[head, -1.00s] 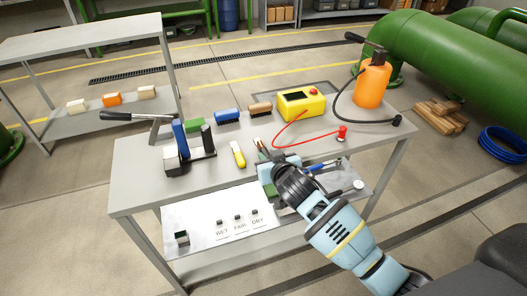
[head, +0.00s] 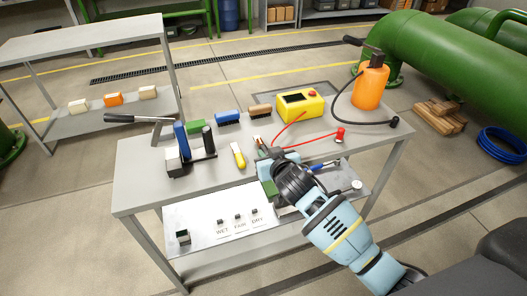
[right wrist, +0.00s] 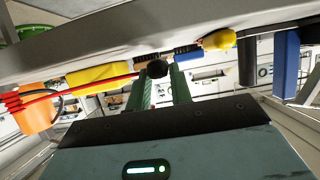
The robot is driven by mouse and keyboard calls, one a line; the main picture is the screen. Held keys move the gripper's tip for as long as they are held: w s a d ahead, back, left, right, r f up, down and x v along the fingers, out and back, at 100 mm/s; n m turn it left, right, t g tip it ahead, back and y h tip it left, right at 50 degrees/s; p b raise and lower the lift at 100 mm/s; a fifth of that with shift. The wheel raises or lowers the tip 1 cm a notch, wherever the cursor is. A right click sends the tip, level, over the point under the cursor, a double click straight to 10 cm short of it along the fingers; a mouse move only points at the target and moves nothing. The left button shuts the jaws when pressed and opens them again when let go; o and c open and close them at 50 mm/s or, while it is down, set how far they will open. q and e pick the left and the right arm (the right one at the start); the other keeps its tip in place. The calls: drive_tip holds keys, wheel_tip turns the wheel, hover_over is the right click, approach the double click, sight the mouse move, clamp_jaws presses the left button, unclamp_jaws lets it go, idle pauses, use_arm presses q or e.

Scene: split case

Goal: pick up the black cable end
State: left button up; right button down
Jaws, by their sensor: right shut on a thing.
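My right gripper (head: 268,153) is at the front edge of the grey table. In the right wrist view its two green fingers (right wrist: 160,80) point at the table edge. A round black piece, which looks like the black cable end (right wrist: 157,69), sits between the fingertips, and the gripper is shut on it. In the head view the gripper's own body largely hides that piece. A red cable (head: 308,141) runs close by to a red end (head: 340,134) on the table. My left gripper is in neither view.
A yellow box (head: 299,104), blue brush (head: 228,117), yellow-handled tool (head: 238,156) and orange bottle (head: 369,87) with a black hose stand on the table. A stand with a lever (head: 196,158) is at left. A labelled white panel (head: 205,217) lies below the front edge.

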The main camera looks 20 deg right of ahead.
drive_tip(key=shift+s, duration=0.1)
drive_tip(key=shift+s+p, duration=0.65)
drive_tip(key=shift+s, duration=0.55)
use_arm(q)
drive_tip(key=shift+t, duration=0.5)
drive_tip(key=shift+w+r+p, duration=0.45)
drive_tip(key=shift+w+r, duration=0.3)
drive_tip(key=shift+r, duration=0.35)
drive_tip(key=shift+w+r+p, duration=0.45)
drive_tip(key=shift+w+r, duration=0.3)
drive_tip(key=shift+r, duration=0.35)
use_arm(e)
drive_tip(key=shift+s+d, duration=0.1)
drive_tip(key=shift+s, duration=2.15)
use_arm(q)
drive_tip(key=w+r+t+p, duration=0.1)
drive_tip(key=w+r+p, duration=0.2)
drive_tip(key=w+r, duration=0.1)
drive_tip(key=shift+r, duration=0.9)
use_arm(e)
wheel_tip(320, 180, up, 5)
drive_tip(key=shift+f, duration=0.1)
